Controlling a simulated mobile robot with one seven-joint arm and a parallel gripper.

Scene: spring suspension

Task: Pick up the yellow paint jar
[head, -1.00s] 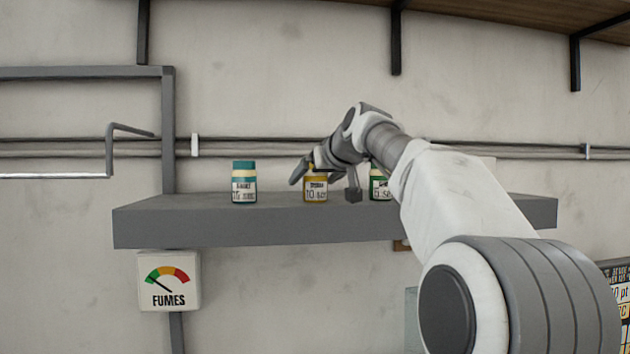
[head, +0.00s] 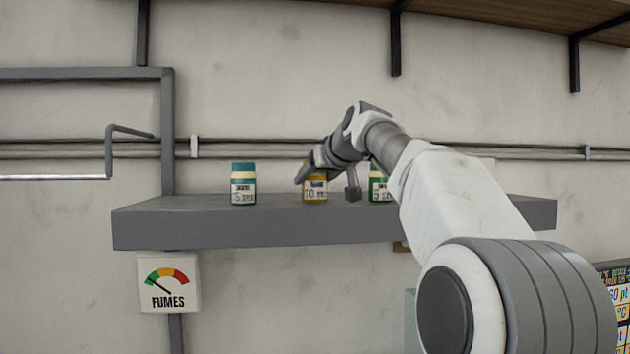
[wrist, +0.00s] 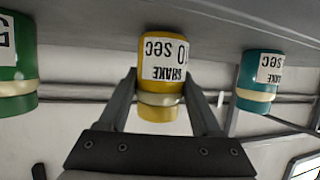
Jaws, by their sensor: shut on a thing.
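The yellow paint jar (head: 316,190) stands upright on the grey shelf (head: 200,228), between two other jars. Its label reads "10 sec". My gripper (head: 313,175) is at the jar and partly hides its top in the head view. In the wrist view the yellow jar (wrist: 160,95) appears upside down, with one finger of my gripper (wrist: 158,97) on each side. The gripper is shut on the jar. The jar's base looks to be on the shelf; I cannot tell of any gap.
A teal jar (head: 244,186) stands to the left on the shelf and a green jar (head: 378,186) to the right, partly behind my wrist. A fumes gauge (head: 168,282) hangs below the shelf. The shelf's far left top is clear.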

